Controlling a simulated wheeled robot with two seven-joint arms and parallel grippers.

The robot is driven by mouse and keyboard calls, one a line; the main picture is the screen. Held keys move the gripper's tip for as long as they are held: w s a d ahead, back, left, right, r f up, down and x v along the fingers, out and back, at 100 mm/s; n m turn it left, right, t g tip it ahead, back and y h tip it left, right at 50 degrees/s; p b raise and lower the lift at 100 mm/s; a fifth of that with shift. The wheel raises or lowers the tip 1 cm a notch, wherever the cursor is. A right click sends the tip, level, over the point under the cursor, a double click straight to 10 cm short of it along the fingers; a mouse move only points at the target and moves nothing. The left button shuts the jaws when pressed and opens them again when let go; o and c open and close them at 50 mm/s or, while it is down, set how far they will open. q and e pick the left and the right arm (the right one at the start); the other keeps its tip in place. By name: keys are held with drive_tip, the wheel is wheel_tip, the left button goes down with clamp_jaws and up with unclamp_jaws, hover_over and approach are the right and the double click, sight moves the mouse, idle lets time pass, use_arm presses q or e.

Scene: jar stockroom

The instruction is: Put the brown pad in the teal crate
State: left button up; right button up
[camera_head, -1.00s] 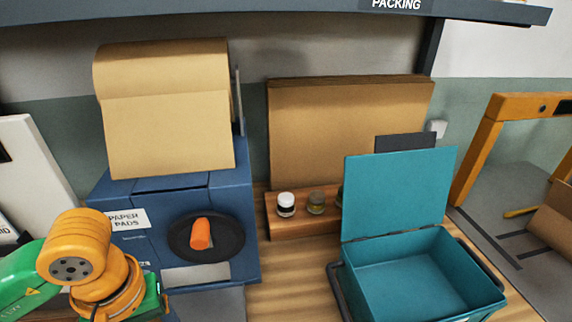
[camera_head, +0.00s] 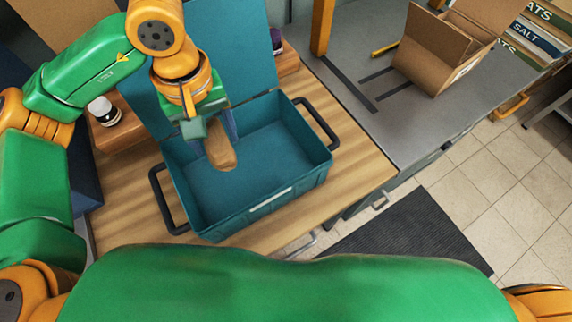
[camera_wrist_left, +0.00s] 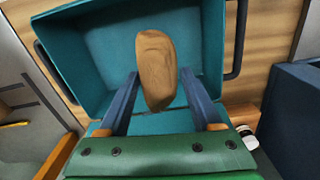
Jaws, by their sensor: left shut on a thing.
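In the left wrist view the pad (camera_wrist_left: 156,68) stands out past the two blue fingers (camera_wrist_left: 156,98) over the crate's interior. The teal crate (camera_head: 262,207) stands on the wooden table with its lid (camera_head: 240,50) raised at the back. My left gripper is shut on the pad above the left part of the open crate. The crate's floor below looks empty. My right gripper does not show.
A white-lidded jar (camera_head: 104,112) stands in a wooden rack (camera_head: 130,131) left of the crate. Black handles (camera_head: 316,124) stick out at the crate's sides. An open cardboard box (camera_head: 440,55) sits on the grey bench at the right.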

use_arm(q)
wheel_tip(320, 180, down, 6)
drive_tip(key=w+d+n+b, duration=0.2)
drive_tip(key=n+b, duration=0.1)
drive_tip(key=n, duration=0.5)
drive_tip(key=n+p, duration=0.1)
drive_tip(key=n, duration=0.1)
approach(250, 174)
wheel_tip(250, 174, down, 6)
drive_tip(key=shift+r, duration=0.1)
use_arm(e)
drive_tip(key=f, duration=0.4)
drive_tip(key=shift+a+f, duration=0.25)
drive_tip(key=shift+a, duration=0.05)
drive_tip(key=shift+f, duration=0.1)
use_arm(q)
drive_tip(key=shift+f, duration=0.25)
drive_tip(key=o, duration=1.3)
drive_tip(key=shift+o, duration=0.2)
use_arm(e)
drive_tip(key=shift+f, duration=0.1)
use_arm(q)
drive_tip(key=shift+r, duration=0.15)
